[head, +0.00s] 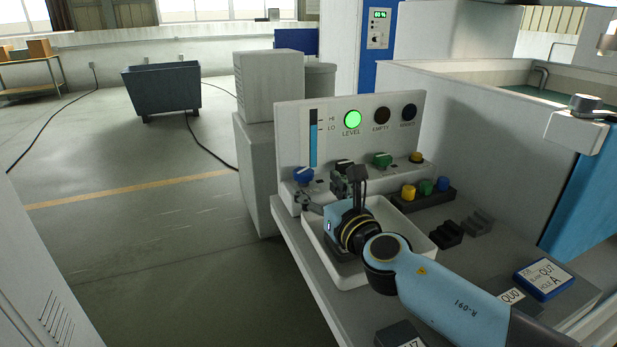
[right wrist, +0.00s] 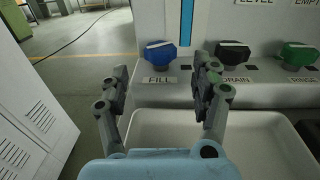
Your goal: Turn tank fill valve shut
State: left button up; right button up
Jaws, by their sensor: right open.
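The fill valve is a blue knob with a pale line across its top, at the left end of the panel ledge (head: 303,174). In the right wrist view the blue knob (right wrist: 159,54) stands above a label reading FILL (right wrist: 159,80). My right gripper (head: 324,190) is open and empty in front of the ledge. In the right wrist view its fingers (right wrist: 160,76) are spread either side of the blue knob's line of sight, apart from it. The right finger is near the black DRAIN knob (right wrist: 232,53). My left gripper is not in view.
The green LEVEL lamp (head: 352,119) is lit beside a blue level gauge (head: 313,145). A green RINSE knob (head: 381,159) and a yellow knob (head: 416,157) stand farther right. A white tray (head: 411,226) lies below the ledge. Open floor is at left.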

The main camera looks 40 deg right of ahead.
aim_at(307, 178)
jog(key=w, duration=0.2)
jog(key=w+d, duration=0.1)
jog(key=w, duration=0.1)
jog(key=shift+w, duration=0.6)
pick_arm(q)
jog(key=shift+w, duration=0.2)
pick_arm(e)
jog(key=shift+c, duration=0.4)
jog(key=shift+c, duration=1.2)
jog(key=c, duration=0.9)
jog(key=shift+o, duration=0.2)
